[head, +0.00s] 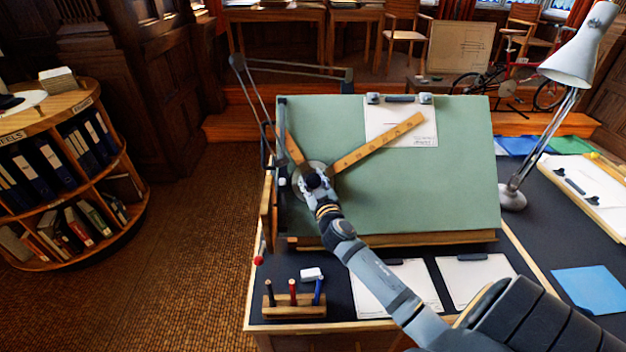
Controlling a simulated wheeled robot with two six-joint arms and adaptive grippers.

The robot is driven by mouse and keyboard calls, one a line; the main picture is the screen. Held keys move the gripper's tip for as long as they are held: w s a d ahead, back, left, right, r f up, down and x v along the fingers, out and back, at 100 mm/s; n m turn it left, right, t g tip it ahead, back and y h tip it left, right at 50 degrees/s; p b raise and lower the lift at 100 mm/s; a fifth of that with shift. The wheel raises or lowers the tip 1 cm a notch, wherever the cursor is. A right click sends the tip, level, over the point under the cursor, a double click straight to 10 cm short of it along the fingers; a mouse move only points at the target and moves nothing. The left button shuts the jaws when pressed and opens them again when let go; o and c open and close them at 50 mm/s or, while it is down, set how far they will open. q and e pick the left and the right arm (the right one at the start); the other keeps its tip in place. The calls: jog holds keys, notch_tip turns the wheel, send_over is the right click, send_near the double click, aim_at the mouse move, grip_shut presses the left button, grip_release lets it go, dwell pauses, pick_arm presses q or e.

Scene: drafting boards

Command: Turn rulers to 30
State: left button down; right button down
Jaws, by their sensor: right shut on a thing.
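A green drafting board (420,190) stands tilted on the desk. Two wooden rulers are joined at a round protractor head on its left side. The longer ruler (378,142) points up and to the right, its far end over a clipped paper sheet. The shorter ruler (291,147) points up and slightly left. My right gripper (313,181) is shut on the head's dark knob, and hides most of it. The protractor head's pale dial (300,180) shows beside the gripper; its scale is too small to read. My left gripper is not in view.
A paper sheet (400,122) is clipped at the board's top. A lamp (513,196) stands right of the board. A pen block (294,307), an eraser (311,274) and paper sheets lie in front. A round bookshelf (60,262) stands left, with open floor between.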

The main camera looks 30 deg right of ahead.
jog(key=c, duration=0.7)
grip_release()
jog(key=v, duration=1.2)
